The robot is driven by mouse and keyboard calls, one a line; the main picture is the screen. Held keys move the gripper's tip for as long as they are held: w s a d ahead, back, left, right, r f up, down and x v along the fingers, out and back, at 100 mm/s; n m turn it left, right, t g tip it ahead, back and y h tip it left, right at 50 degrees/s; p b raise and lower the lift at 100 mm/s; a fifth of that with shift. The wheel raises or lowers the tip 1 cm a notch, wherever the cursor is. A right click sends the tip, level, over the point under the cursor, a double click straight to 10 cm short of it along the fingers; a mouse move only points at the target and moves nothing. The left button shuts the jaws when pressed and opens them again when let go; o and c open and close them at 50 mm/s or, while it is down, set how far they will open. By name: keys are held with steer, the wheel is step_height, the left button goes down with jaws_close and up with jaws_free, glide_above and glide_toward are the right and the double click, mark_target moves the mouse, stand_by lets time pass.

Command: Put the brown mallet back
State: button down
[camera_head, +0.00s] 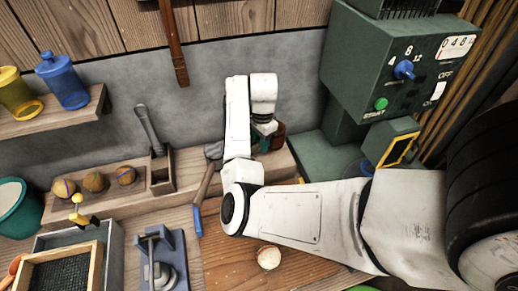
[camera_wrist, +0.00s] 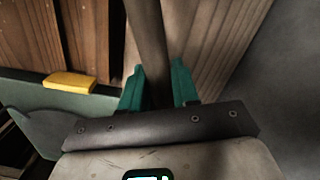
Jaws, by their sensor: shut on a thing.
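My gripper (camera_head: 266,142) is at the back of the bench, near the grey wall, partly hidden by my own arm. Its teal fingers (camera_wrist: 158,88) are shut around a dark brown shaft (camera_wrist: 148,40), which looks like the handle of the brown mallet. A reddish-brown part (camera_head: 279,131) shows beside the fingers in the head view. The rest of the mallet is hidden or out of frame. I cannot tell whether it touches the bench.
A hammer with a blue grip (camera_head: 197,218) leans left of my arm. A wrench (camera_head: 147,130) stands in a wooden holder (camera_head: 161,175). A green machine (camera_head: 390,70) is at the right. A pale ball (camera_head: 269,258) lies on the board (camera_head: 225,265). A yellow block (camera_wrist: 69,81) shows in the wrist view.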

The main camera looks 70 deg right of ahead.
steer(key=shift+w+d+f, duration=0.35)
steer(key=shift+w+f, duration=0.1)
steer(key=shift+f, duration=0.25)
steer(key=shift+f+p, duration=0.35)
steer(key=shift+f, duration=1.1)
steer(key=shift+f, duration=0.1)
steer(key=c, duration=0.8)
jaws_free()
steer(key=shift+c, duration=0.2)
steer(key=r, duration=0.4)
steer(key=r+b, duration=0.1)
steer(key=r, duration=0.7)
steer(key=shift+s+d+r, duration=0.15)
steer(key=shift+s+d, duration=0.05)
steer(key=shift+d, duration=0.05)
